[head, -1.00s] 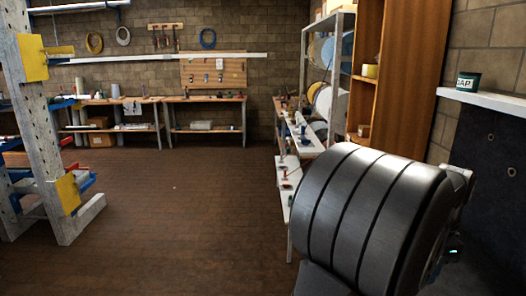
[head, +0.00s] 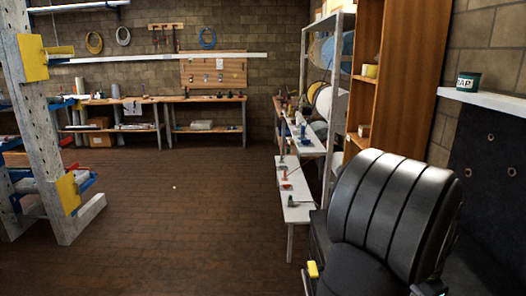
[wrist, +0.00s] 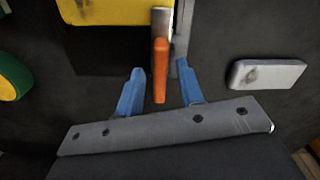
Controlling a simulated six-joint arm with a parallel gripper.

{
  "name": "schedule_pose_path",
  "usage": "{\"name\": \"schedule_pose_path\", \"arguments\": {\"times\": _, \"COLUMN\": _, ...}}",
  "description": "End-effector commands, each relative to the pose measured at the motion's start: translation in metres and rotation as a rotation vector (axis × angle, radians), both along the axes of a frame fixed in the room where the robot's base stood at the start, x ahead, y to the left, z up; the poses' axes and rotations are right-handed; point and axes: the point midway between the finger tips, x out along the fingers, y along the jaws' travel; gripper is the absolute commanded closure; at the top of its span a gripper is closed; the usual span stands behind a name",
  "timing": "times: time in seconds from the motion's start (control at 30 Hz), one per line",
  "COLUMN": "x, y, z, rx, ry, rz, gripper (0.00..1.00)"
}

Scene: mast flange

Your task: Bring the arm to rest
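My gripper (wrist: 160,72) shows in the wrist view with two blue fingers spread apart. An orange bar (wrist: 160,72) with a grey metal part above it shows between the fingers in the picture, with a gap on each side. I cannot tell how far beyond the fingertips it lies. My dark ribbed arm (head: 395,215) fills the lower right of the head view. The fingers cannot be made out there.
In the wrist view, a yellow block (wrist: 105,10) is at the top and a pale grey piece (wrist: 266,73) at the right. In the head view, a white bench (head: 295,205) and wooden cabinet (head: 400,80) stand near my arm. The brown floor (head: 180,220) is clear.

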Motion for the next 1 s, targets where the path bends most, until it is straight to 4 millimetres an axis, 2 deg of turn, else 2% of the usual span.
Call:
{"name": "schedule_pose_path", "arguments": {"times": 0.6, "x": 0.0000, "y": 0.0000, "z": 0.0003, "rx": 0.000, "ry": 0.000, "rz": 0.484, "gripper": 0.65}}
{"name": "schedule_pose_path", "arguments": {"times": 1.0, "x": 0.0000, "y": 0.0000, "z": 0.0003, "rx": 0.000, "ry": 0.000, "rz": 0.597, "gripper": 0.65}}
